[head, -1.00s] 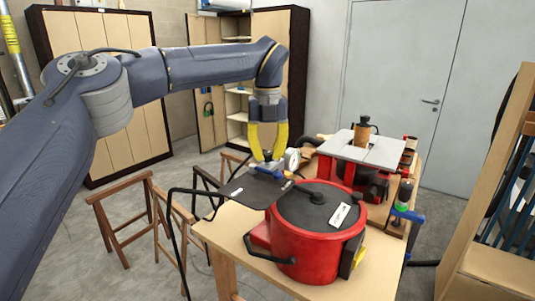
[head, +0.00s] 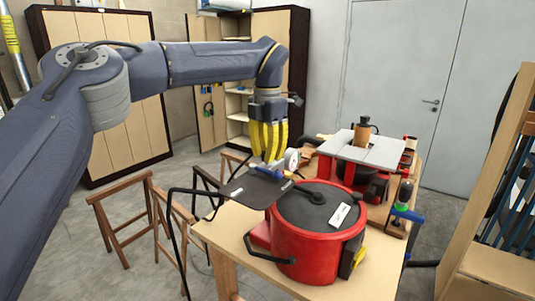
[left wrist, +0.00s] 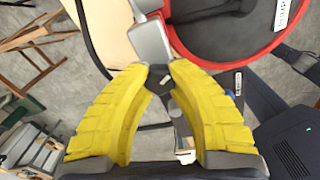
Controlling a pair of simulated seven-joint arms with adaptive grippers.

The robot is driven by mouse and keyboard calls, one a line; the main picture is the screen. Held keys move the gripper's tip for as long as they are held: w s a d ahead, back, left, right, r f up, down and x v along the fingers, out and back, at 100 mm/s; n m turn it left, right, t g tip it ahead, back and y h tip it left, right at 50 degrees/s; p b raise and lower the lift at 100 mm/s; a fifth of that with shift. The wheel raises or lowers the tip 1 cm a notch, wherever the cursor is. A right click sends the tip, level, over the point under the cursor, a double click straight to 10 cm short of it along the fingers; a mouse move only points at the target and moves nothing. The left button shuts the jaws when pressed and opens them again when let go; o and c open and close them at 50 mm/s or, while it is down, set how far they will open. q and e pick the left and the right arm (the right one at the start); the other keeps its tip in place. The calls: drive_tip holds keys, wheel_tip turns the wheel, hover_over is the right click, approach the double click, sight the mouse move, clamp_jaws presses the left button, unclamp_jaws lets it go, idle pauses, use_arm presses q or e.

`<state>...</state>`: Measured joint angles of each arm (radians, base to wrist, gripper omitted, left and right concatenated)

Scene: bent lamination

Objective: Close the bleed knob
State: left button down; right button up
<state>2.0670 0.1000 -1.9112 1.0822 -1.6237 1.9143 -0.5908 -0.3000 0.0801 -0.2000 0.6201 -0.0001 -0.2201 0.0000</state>
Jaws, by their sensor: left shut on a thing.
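The bleed knob (left wrist: 160,80) is a small dark piece at the fingertips in the left wrist view, partly covered by them. In the head view the fingers hide it, above a small valve fitting with blue parts (head: 268,174) and a round white gauge (head: 291,159). My left gripper (head: 270,158) points down with yellow fingers. In the left wrist view the fingertips (left wrist: 160,70) close in on the knob from both sides, shut on it. How far the knob is turned cannot be told. My right gripper is in neither view.
A red pot (head: 290,240) with a dark lid (head: 315,203) stands on the wooden table (head: 225,232), close right of the fitting. A dark flat plate (head: 248,190) lies beside it. A red machine with a grey top (head: 370,148) stands behind. Wooden trestles (head: 125,205) stand at left.

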use_arm(q)
drive_tip(key=m, duration=0.5)
drive_tip(key=shift+m, duration=0.4)
idle(0.4)
drive_tip(key=c, duration=1.1)
unclamp_jaws()
drive_tip(key=shift+o, duration=0.2)
wheel_tip(320, 180, up, 12)
